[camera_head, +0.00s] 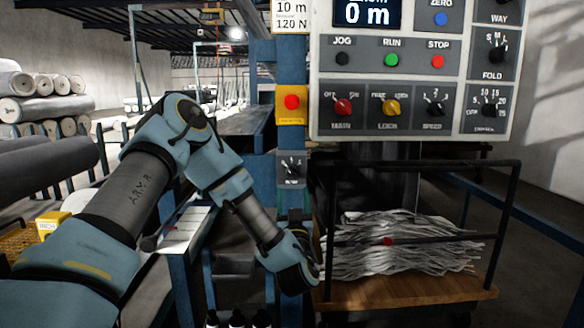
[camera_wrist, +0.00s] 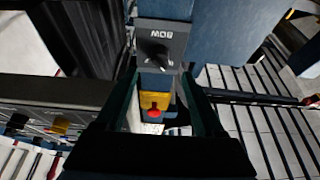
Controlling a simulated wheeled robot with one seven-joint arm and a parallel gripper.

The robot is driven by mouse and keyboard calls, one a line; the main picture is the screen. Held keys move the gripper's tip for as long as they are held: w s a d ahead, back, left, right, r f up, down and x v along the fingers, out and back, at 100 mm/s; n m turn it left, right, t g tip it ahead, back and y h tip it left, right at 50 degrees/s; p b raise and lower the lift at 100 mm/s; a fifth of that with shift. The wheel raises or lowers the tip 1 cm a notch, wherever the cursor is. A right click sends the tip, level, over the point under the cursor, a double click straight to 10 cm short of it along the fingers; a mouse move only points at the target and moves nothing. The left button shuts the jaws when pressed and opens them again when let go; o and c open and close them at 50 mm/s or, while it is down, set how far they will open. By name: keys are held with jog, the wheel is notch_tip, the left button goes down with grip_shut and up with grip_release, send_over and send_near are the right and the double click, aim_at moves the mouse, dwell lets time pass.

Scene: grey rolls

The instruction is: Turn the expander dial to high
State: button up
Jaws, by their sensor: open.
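A small grey dial box (camera_head: 291,169) with a black knob hangs on the blue post below the red button. It also shows upside down in the wrist view, where the black knob (camera_wrist: 157,52) sits under lettering that seems to read BOW. I cannot read the word expander on it. My gripper (camera_wrist: 160,82) is open and empty, its two dark green fingers apart. In the wrist view the knob appears just beyond the fingertips, roughly between them, not touched. In the head view my wrist is low, below the dial box, and the fingers are hard to make out.
A yellow box with a red button (camera_head: 291,103) is above the dial. The control panel (camera_head: 400,67) with several dials and buttons is at the upper right. Rolls (camera_head: 45,108) lie at the left.

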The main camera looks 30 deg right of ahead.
aim_at(292, 176)
jog(key=shift+w+d+r+p, duration=0.25)
jog(key=shift+w+r+p, duration=0.2)
jog(key=shift+p, duration=0.65)
jog(key=shift+w+d+r+p, duration=0.25)
jog(key=shift+w+p, duration=0.2)
jog(key=shift+p, duration=0.6)
jog(key=shift+f+p+x, duration=0.2)
jog(key=shift+p+x, duration=0.25)
jog(key=shift+x, duration=2.1)
jog(key=shift+w, duration=0.1)
jog(key=shift+c, duration=0.2)
grip_shut()
